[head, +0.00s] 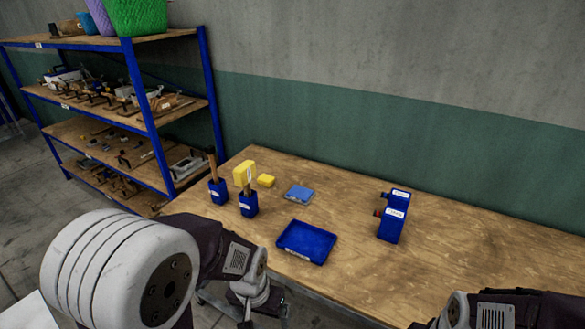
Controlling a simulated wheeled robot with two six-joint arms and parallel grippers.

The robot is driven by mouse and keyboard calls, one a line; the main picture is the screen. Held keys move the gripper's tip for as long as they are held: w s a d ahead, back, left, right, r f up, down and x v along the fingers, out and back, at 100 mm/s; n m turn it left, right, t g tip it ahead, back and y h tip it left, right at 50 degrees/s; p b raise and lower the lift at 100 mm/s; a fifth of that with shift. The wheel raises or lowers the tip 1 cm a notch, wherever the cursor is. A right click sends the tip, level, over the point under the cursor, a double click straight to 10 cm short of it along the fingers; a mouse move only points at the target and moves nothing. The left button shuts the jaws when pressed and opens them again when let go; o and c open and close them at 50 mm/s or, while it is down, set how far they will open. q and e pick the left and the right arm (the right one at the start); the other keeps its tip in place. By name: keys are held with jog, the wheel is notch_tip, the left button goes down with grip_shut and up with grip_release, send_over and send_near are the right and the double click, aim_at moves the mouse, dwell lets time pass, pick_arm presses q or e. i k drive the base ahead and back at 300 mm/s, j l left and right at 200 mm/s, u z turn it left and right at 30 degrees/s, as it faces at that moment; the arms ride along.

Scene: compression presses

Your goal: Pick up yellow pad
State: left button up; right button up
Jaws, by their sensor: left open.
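A small flat yellow pad (266,181) lies on the wooden table, left of a blue-grey flat block. A larger yellow block (241,171) stands upright just left of it, partly hidden by the handle of a tool in a blue cup. My left gripper (246,312) is low in the head view, below the front edge of the table and well apart from both yellow things. It is open and seems empty; its fingers are small and dark here. Only part of my right arm shows at the bottom right; its gripper is out of the picture.
The wooden table (350,205) holds two blue cups with tools (218,191) (249,206), the blue-grey block (299,193), an empty blue tray (306,257) and blue boxes (391,226). A loaded shelf (150,110) stands at left. The table's right side is clear.

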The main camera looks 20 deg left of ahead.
aim_at(266, 181)
jog(key=j+z, duration=0.25)
jog(key=j, duration=0.3)
jog(key=i+j+z, duration=0.1)
jog(key=j+z, duration=0.2)
jog(key=j, duration=0.25)
jog(key=j+z, duration=0.25)
jog(key=j, duration=0.3)
jog(key=k+j+z, duration=0.25)
jog(key=j, duration=0.25)
jog(key=j+z, duration=0.25)
jog(key=j, duration=0.3)
